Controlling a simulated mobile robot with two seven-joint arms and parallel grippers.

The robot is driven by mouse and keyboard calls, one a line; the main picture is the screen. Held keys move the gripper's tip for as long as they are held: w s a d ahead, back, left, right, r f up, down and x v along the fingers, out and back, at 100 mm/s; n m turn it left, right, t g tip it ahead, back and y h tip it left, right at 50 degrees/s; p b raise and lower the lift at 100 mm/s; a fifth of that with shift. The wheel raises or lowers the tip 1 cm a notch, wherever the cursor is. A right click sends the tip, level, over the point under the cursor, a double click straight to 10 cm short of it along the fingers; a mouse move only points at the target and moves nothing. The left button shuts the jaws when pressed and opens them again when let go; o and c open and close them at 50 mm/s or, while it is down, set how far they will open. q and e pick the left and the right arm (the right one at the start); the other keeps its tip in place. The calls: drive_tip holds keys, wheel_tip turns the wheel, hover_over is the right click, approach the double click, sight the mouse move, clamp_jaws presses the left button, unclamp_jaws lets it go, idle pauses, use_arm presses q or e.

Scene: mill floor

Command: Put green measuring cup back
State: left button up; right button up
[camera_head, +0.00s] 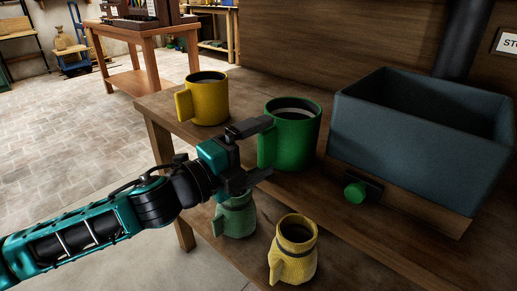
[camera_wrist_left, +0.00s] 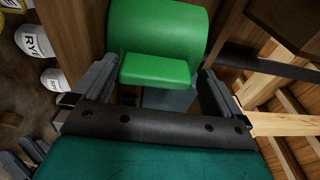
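The green measuring cup (camera_head: 296,128) stands upright on the wooden table, its block-like handle facing my left gripper. My left gripper (camera_head: 264,149) is open beside it, one finger above the other in the head view, at the handle. In the left wrist view the cup (camera_wrist_left: 158,28) is straight ahead, and its handle (camera_wrist_left: 155,70) lies between the two spread fingers, with gaps at both sides. A smaller, paler green sack-shaped jug (camera_head: 236,218) stands below my gripper, partly hidden by it. My right gripper is not in view.
A yellow cup (camera_head: 207,99) stands behind left on the table, and a yellow jug (camera_head: 296,252) in front. A blue-grey bin (camera_head: 405,140) with a green knob (camera_head: 355,192) stands right of the green cup.

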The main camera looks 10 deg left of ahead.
use_arm(q)
drive_tip(key=v, duration=1.3)
drive_tip(key=shift+b, duration=0.45)
